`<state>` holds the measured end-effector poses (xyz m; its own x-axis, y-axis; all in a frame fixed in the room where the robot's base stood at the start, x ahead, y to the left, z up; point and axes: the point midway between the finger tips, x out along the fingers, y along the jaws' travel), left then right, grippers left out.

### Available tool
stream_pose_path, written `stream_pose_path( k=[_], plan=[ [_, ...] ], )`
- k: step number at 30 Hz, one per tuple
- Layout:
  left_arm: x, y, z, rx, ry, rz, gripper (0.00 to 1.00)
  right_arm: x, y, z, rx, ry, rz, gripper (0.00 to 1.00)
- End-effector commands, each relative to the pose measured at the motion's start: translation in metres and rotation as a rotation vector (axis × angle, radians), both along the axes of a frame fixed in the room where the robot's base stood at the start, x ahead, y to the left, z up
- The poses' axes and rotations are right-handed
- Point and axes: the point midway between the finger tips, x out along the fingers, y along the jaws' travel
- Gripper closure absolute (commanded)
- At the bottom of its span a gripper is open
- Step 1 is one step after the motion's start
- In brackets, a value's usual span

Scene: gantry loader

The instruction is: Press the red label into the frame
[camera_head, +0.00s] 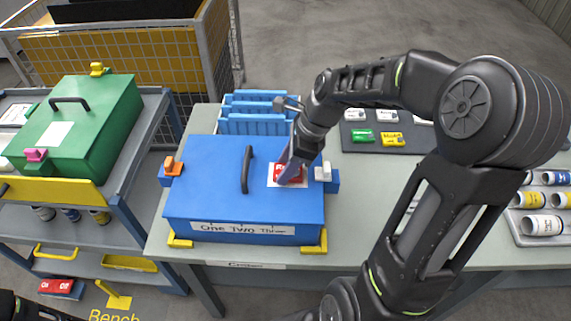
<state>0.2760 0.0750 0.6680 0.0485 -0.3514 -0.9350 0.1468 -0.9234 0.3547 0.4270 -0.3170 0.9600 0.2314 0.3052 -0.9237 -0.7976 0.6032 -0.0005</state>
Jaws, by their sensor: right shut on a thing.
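A red label (279,170) is at a white square frame (287,186) on the lid of the blue case (213,187), right of its black handle. My right gripper (289,178) is shut on the red label and reaches down over the frame. The gripper hides part of the label, and I cannot tell whether it touches the frame's surface. My left gripper is not in view; only a dark part of my body shows at the bottom left corner.
The case stands on a grey-green table (360,222). A blue rack (257,112) is behind it, and a dark mat (378,139) with white, green and yellow labels is behind to the right. Rolls lie in a tray (529,239) at far right. A cart with a green case (86,119) stands left.

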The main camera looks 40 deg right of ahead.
Motion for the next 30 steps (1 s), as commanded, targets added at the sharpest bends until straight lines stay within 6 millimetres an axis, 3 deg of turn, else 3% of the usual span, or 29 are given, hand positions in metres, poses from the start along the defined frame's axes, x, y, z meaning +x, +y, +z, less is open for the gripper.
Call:
stream_pose_path(
  k=[2,3,12,17,25,30],
  plan=[
    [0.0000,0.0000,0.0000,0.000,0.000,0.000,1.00,-0.0001,0.0001,0.0000,0.000,0.000,0.000,0.94],
    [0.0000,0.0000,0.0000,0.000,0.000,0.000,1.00,-0.0001,0.0000,0.0000,0.000,0.000,0.000,0.54],
    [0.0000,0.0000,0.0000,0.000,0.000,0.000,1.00,-0.0002,0.0000,0.0001,0.000,0.000,0.000,0.30],
    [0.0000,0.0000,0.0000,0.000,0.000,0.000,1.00,-0.0002,-0.0001,0.0001,0.000,0.000,0.000,0.30],
    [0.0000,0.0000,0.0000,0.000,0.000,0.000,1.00,-0.0002,0.0000,0.0001,0.000,0.000,0.000,0.09],
    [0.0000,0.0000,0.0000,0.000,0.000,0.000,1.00,-0.0002,0.0000,0.0001,0.000,0.000,-0.001,0.08]
  ],
)
